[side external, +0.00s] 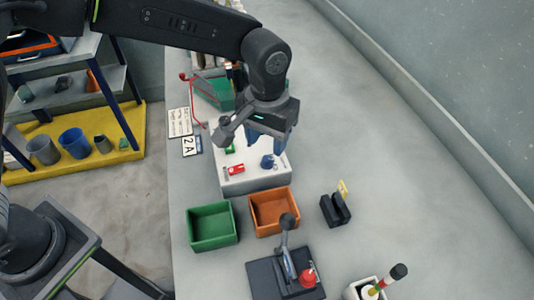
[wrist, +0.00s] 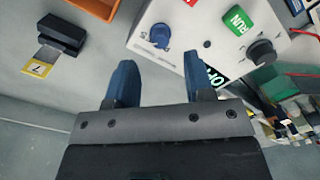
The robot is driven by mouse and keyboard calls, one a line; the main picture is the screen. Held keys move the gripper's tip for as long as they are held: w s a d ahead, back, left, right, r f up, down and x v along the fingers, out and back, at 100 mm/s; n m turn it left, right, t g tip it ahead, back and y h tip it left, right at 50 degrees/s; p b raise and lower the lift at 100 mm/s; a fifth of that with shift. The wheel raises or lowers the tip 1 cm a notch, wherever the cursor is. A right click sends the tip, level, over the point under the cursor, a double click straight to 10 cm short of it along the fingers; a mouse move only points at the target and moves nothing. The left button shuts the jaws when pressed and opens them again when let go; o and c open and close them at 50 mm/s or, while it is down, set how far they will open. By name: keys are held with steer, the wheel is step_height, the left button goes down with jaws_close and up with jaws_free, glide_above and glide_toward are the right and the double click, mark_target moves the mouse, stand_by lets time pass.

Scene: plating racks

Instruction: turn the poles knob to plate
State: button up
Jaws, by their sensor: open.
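A white control box (side external: 255,181) stands on the bench under my gripper (side external: 266,140). A blue knob (side external: 267,161) sits on its top face, and it also shows in the wrist view (wrist: 161,37) with small marks beside it that are too small to read. The wrist view also shows a green RUN button (wrist: 238,20) and a black knob (wrist: 262,52) on the box. I cannot read which knob is named poles. My gripper, also in the wrist view (wrist: 157,65), is open and empty, its blue fingers apart and above the box, close to the blue knob.
A red part (side external: 235,169) sits on the box's top. Green (side external: 212,241) and orange (side external: 274,226) bins stand in front of it. A black holder with a yellow tag (side external: 336,209) is to the right. A black lever base (side external: 262,281) stands nearer. The bench's right side is clear.

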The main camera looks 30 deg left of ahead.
mark_target(267, 158)
steer(key=shift+f, duration=2.65)
steer(key=shift+c, duration=0.5)
jaws_close()
